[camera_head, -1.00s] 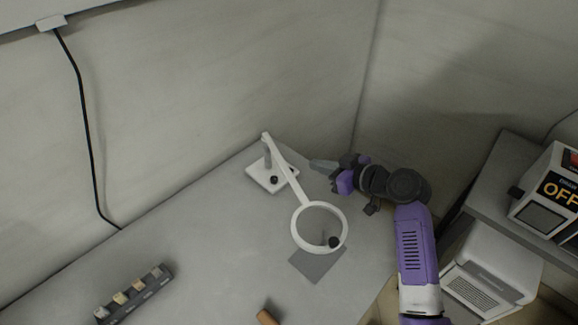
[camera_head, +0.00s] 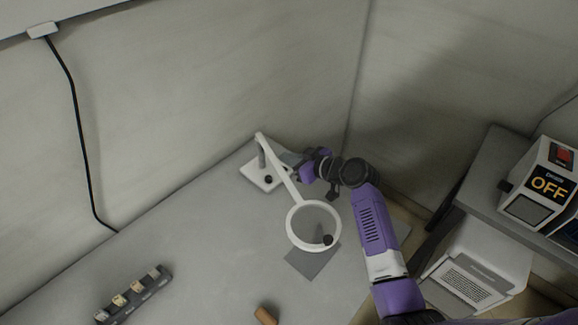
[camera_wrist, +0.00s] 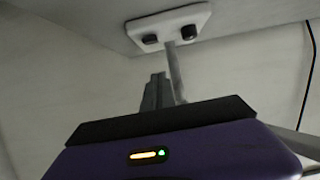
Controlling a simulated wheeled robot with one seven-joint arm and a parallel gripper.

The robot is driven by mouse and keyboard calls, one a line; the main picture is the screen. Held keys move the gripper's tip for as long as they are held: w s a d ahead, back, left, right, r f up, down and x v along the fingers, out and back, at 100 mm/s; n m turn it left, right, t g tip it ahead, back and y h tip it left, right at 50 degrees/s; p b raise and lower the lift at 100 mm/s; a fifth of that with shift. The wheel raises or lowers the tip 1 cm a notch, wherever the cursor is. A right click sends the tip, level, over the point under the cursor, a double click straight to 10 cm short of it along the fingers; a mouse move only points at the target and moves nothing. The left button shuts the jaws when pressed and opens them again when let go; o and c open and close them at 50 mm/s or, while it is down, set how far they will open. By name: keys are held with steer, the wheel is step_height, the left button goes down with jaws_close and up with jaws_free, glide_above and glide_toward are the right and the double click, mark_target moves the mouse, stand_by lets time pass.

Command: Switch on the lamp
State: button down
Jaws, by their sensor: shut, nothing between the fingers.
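The white lamp (camera_head: 299,190) stands at the back of the grey table, with a flat base (camera_head: 256,172), a slanted arm and a ring-shaped head over the table. No glow shows on the ring. One black knob (camera_head: 268,180) is visible on the base in the head view. The wrist view shows the base (camera_wrist: 170,20) upside down with two dark controls, one at left (camera_wrist: 150,39) and one at right (camera_wrist: 189,32). My gripper (camera_head: 288,159) is beside the lamp post, right of the base, its tips partly behind the lamp arm. Its fingers (camera_wrist: 157,88) are closed and empty.
A dark strip with several light blocks (camera_head: 136,291) lies at the front left. A brown cylinder (camera_head: 266,315) is at the front edge. A grey square (camera_head: 308,264) lies below the ring. A box marked OFF (camera_head: 548,187) stands on the right shelf. The table's left middle is clear.

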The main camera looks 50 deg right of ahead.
mark_target(289, 170)
steer(key=shift+s+f, duration=0.15)
steer(key=shift+f, duration=1.9)
steer(key=shift+f, duration=0.15)
steer(key=f+b, duration=0.1)
steer(key=b, duration=0.2)
steer(key=shift+t, duration=0.3)
steer(key=shift+r, duration=0.45)
steer(key=shift+r+p, duration=0.3)
steer(key=shift+r, duration=0.4)
